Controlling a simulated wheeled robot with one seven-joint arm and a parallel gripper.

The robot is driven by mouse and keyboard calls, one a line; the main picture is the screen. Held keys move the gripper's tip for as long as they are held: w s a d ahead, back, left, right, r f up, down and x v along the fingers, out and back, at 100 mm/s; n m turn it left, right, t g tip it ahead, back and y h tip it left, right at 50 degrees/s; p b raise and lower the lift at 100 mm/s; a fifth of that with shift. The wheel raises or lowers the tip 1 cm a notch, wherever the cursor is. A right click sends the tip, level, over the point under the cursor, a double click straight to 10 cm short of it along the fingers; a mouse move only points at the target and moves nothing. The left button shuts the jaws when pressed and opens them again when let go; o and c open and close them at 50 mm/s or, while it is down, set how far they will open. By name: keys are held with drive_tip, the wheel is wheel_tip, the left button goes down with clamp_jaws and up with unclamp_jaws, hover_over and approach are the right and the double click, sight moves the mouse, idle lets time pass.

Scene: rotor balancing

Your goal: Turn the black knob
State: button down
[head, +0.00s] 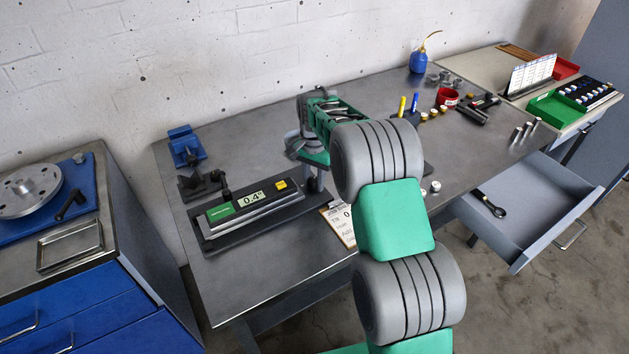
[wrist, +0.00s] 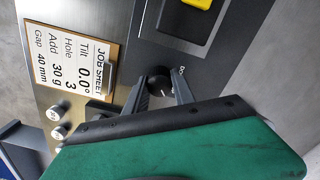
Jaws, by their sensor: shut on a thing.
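The black knob (wrist: 159,84) is in the middle of the wrist view, with a light mark on its top. My gripper (wrist: 160,88) is shut on it, one dark finger on either side. The knob itself is hard to make out in the head view, where my arm covers much of that area.
The job sheet (wrist: 79,65) lies near the knob and reads tilt 0.0°, hole 3, add 30 g, gap 40 mm. A blue vise-like fixture (head: 186,147) stands at the back left of the bench. An open drawer (head: 540,195) juts out at the right.

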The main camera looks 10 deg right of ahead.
sight(313, 179)
drive_tip(key=n, duration=0.6)
drive_tip(key=shift+r, duration=0.1)
drive_tip(key=shift+n, duration=0.3)
drive_tip(key=shift+w, duration=0.1)
drive_tip(key=c, duration=1.1)
unclamp_jaws()
drive_tip(key=shift+o, duration=0.2)
wheel_tip(313, 179, up, 8)
drive_tip(key=shift+f+b, duration=0.1)
drive_tip(key=shift+b, duration=0.4)
